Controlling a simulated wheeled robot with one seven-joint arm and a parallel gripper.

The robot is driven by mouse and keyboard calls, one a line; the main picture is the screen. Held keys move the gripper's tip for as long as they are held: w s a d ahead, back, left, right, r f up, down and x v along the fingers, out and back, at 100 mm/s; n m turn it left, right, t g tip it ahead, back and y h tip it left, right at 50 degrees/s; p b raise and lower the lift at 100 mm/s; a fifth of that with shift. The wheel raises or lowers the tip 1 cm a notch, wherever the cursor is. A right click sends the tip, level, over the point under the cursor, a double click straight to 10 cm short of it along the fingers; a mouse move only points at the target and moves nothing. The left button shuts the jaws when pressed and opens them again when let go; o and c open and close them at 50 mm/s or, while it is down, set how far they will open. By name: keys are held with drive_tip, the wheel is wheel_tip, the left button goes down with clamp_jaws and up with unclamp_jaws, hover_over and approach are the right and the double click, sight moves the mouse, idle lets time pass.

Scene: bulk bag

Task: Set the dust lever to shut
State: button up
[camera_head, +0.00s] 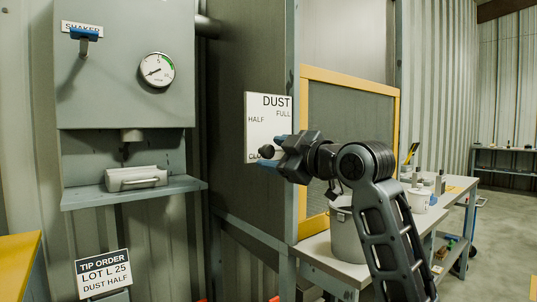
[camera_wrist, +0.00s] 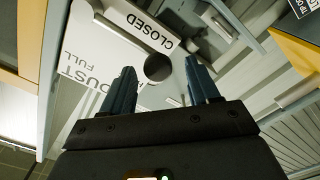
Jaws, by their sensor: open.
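The white dust plate (camera_head: 283,103) is on the grey cabinet's side, marked DUST, HALF and FULL, with a partly covered word beginning CLO at lower left. In the wrist view the plate (camera_wrist: 112,48) appears turned over and shows CLOSED. The dust lever's dark round knob (camera_head: 265,152) shows near that lower-left word; in the wrist view the knob (camera_wrist: 158,67) appears close to CLOSED. My gripper (camera_head: 269,151) is open, its blue fingers on either side of the knob. In the wrist view my gripper (camera_wrist: 160,74) frames it; contact cannot be told.
A shaker box with a blue handle (camera_head: 84,34) and a gauge (camera_head: 158,69) stands at left above a shelf (camera_head: 135,192). A tip order sign (camera_head: 103,273) reads LOT L 25, DUST HALF. A bench with a grey bucket (camera_head: 345,236) is behind my arm. Floor is open at right.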

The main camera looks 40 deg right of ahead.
drive_tip(key=s, duration=0.5)
drive_tip(key=shift+d+f, duration=0.1)
idle(0.4)
drive_tip(key=s+a+f+m+h+p, duration=0.1)
drive_tip(key=s+a+f+m, duration=0.25)
drive_tip(key=f, duration=0.55)
drive_tip(key=s+a+f+m+g+p, duration=0.1)
drive_tip(key=s+a+f+m, duration=0.2)
drive_tip(key=s+a+f, duration=0.35)
drive_tip(key=s+a+f+m+h+p, duration=0.1)
drive_tip(key=s+a+f+m, duration=0.15)
drive_tip(key=f, duration=0.85)
drive_tip(key=s+a+f+m+g+p, duration=0.1)
drive_tip(key=s+a+f, duration=0.1)
drive_tip(key=s, duration=0.5)
drive_tip(key=s+a+f+m+p, duration=0.1)
drive_tip(key=s+f, duration=0.2)
drive_tip(key=s, duration=0.4)
drive_tip(key=s+r, duration=0.1)
drive_tip(key=s, duration=0.7)
drive_tip(key=s+a+r+n+g+y+p, duration=0.1)
drive_tip(key=s, duration=0.7)
drive_tip(key=shift+s+a+r, duration=0.2)
drive_tip(key=shift+a+r, duration=0.05)
drive_tip(key=shift+r, duration=0.1)
